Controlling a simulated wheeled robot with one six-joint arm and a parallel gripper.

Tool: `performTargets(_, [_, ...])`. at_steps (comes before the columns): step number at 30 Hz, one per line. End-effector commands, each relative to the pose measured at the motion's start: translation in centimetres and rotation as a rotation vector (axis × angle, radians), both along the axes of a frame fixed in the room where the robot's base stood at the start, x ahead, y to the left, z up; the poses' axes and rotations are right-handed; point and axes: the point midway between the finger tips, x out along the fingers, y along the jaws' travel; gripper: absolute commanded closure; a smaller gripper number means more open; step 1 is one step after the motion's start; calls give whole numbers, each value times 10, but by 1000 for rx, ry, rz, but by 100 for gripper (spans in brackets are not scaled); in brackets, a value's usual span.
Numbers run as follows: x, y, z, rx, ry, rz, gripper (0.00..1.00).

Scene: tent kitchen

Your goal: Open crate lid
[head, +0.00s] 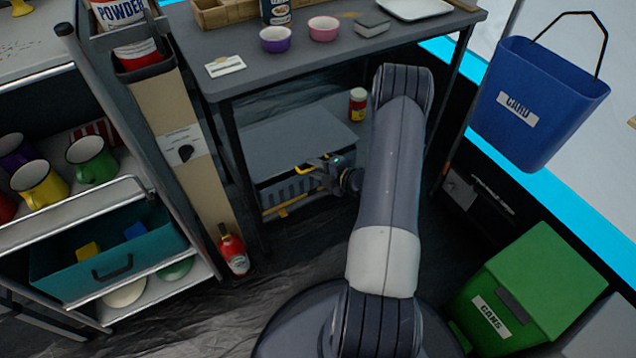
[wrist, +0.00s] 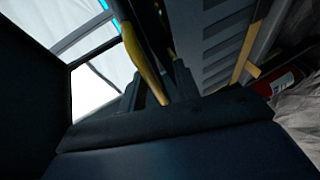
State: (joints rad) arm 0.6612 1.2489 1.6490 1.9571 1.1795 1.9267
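The grey crate has a flat lid (head: 290,137) lying level on it, under the dark table. Its ribbed front wall (head: 291,188) also shows in the wrist view (wrist: 226,48). A yellow handle (head: 305,169) sits at the lid's front edge; in the wrist view the yellow bar (wrist: 143,62) slants between my fingers. My gripper (head: 327,176) is at the crate's front, by the right part of this edge. In the wrist view my gripper's fingers (wrist: 160,80) look apart, with a dark gap on the bar's right side. My gripper partly hides the crate front.
The table (head: 235,77) stands above the crate, carrying bowls and a tray. A red-labelled jar (head: 357,104) stands right of the lid. A red bottle (head: 233,252) stands on the floor at the left. A green bin (head: 545,285) and blue bin (head: 540,100) are at the right.

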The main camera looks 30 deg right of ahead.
Motion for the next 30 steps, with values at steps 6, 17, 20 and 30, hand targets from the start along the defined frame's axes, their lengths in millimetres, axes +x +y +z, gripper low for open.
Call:
performTargets(6, [-2,0,-25,3,-65,0,69])
performTargets(17, [-10,-4,-26,2,-103,-1,69])
performTargets(20, [-10,-4,-27,3,-103,0,69])
performTargets(30, [-10,-4,-27,3,-102,-1,84])
